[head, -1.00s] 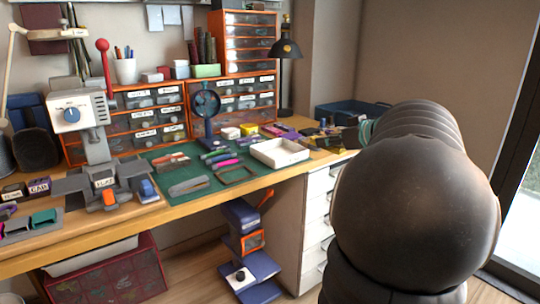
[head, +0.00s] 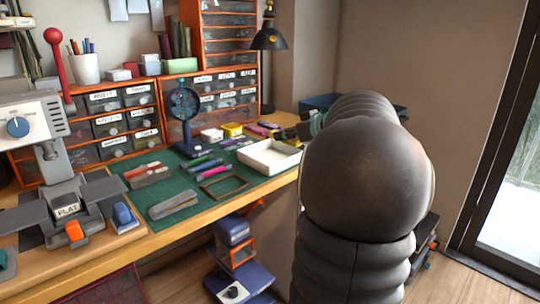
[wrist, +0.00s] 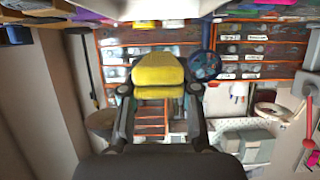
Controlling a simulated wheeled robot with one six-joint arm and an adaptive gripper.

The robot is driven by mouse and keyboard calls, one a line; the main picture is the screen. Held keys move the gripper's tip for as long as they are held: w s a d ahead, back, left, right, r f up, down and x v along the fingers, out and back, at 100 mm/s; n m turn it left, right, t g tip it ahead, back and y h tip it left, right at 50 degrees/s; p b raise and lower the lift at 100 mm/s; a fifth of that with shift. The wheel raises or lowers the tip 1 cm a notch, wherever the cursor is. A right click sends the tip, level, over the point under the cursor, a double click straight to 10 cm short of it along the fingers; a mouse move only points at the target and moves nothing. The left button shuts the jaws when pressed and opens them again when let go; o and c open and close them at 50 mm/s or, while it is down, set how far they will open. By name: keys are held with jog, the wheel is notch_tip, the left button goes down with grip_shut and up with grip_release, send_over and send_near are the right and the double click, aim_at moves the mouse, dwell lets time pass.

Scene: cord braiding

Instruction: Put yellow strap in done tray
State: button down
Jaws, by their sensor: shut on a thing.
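My gripper (wrist: 158,90) is shut on the yellow strap (wrist: 158,72), a folded, ribbed yellow piece between the two dark fingers in the wrist view. The wrist view is upside down, with the bench at the top. In the head view my gripper (head: 291,133) is small and dark, above the bench's right end, and my arm hides much around it. I cannot make out the strap there. A white open tray (head: 270,169) lies on the bench below and left of the gripper. It looks empty, and no label on it shows.
A green mat (head: 143,196) holds several coloured tools. A magnifier (head: 185,105), a black lamp (head: 269,40) and orange-framed drawers (head: 130,118) stand behind. A blue bin (head: 318,103) is at the back right. A press (head: 65,190) stands at left.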

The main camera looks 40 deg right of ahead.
jog(key=b, duration=0.1)
send_over(271, 160)
jog(key=f, duration=0.4)
jog(key=shift+w+d, duration=0.1)
jog(key=shift+w, duration=0.1)
jog(key=shift+f+b, duration=0.7)
jog(key=shift+f, duration=1.2)
jog(key=shift+f, duration=0.1)
jog(key=c, duration=0.9)
grip_release()
jog(key=shift+o, duration=0.2)
